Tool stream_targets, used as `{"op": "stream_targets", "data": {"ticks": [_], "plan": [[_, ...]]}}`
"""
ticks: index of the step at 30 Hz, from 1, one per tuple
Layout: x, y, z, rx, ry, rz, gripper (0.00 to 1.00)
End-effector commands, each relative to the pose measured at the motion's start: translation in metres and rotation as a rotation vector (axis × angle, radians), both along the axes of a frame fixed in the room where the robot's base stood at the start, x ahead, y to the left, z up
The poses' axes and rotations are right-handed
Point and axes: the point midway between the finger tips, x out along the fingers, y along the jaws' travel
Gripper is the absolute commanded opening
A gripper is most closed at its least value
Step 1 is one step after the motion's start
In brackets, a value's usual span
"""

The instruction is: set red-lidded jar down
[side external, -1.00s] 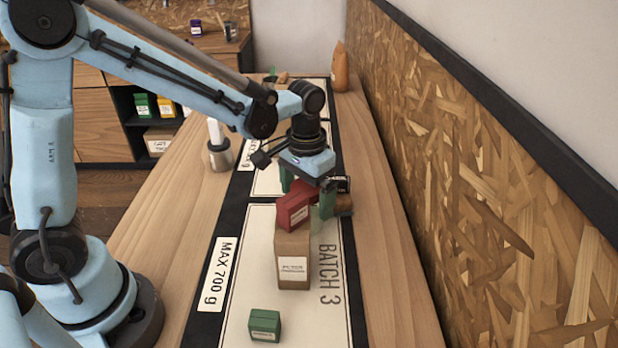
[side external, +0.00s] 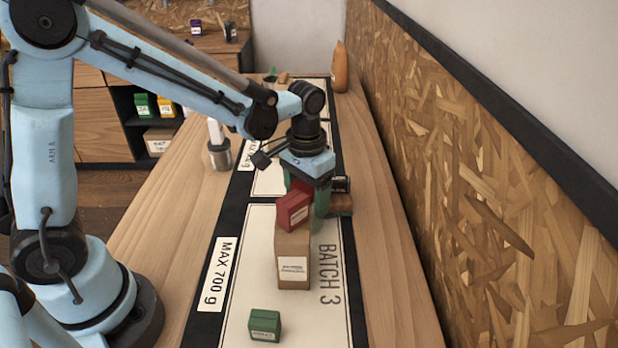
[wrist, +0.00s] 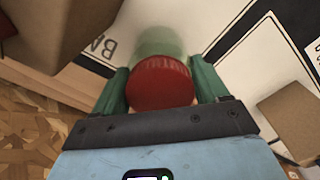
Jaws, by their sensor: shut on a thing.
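The red-lidded jar shows in the wrist view by its round red lid (wrist: 160,84), between the two green fingers of my gripper (wrist: 160,90). A pale greenish, see-through body shows beyond the lid. In the side view my gripper (side external: 306,194) points down behind a red box, and a patch of red (side external: 301,186) shows between its fingers. My gripper is shut on the jar.
The red box (side external: 294,212) rests on a brown carton (side external: 293,262) close in front of my gripper. A dark item (side external: 341,184) lies just right. A green box (side external: 265,324) stands nearer on the BATCH 3 mat (side external: 240,290). A metal cup (side external: 220,155) stands left.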

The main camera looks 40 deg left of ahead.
Motion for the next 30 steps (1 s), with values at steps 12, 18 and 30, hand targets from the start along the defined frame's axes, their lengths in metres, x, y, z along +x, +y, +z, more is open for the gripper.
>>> {"op": "stream_targets", "data": {"ticks": [12, 18, 30], "plan": [[0.0, 0.0, 0.041, 0.0, 0.0, 0.0, 0.33], [0.0, 0.0, 0.07, 0.0, 0.0, 0.0, 0.33], [0.0, 0.0, 0.118, 0.0, 0.0, 0.0, 0.33]]}}
